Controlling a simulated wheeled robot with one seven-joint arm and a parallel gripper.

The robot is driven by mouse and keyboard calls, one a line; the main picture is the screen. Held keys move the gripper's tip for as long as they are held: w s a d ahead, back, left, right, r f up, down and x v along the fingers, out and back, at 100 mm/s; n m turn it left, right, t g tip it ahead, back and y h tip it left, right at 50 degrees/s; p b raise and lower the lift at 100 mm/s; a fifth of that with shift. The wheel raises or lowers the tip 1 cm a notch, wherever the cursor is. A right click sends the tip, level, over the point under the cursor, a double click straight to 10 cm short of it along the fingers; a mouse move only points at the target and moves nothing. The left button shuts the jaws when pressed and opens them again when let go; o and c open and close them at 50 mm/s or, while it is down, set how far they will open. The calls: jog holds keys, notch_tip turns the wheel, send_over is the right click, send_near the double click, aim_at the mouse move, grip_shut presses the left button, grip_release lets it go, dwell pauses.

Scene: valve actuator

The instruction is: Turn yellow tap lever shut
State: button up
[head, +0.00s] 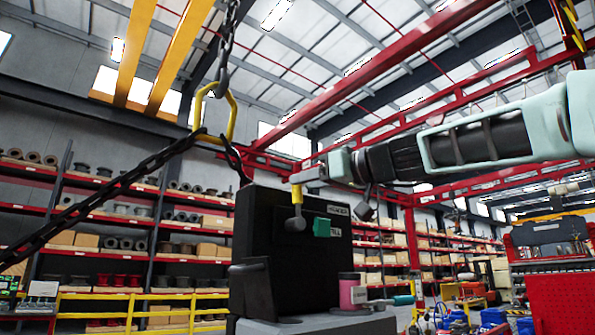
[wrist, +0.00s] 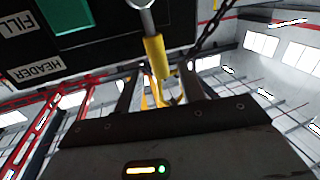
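The yellow tap lever (head: 297,194) stands upright above its grey round pivot (head: 296,223) on the front of a black panel (head: 265,215). My gripper (head: 303,177) reaches in from the right, at the lever's upper end. In the wrist view the yellow lever (wrist: 154,55) points toward the space between the two dark fingers of my gripper (wrist: 158,80). The fingers stand apart with a gap on each side of the lever. I cannot tell whether either touches it.
A green block (head: 321,228) sits right of the pivot, under the HEADER label. A pink cylinder (head: 352,292) and a teal-handled part (head: 402,300) are lower right. A dark chain (head: 120,185) and yellow ring (head: 214,115) hang at upper left, near the panel.

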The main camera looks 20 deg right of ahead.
aim_at(297, 199)
jog(key=shift+p+x, duration=0.6)
jog(key=shift+x, duration=1.1)
grip_shut()
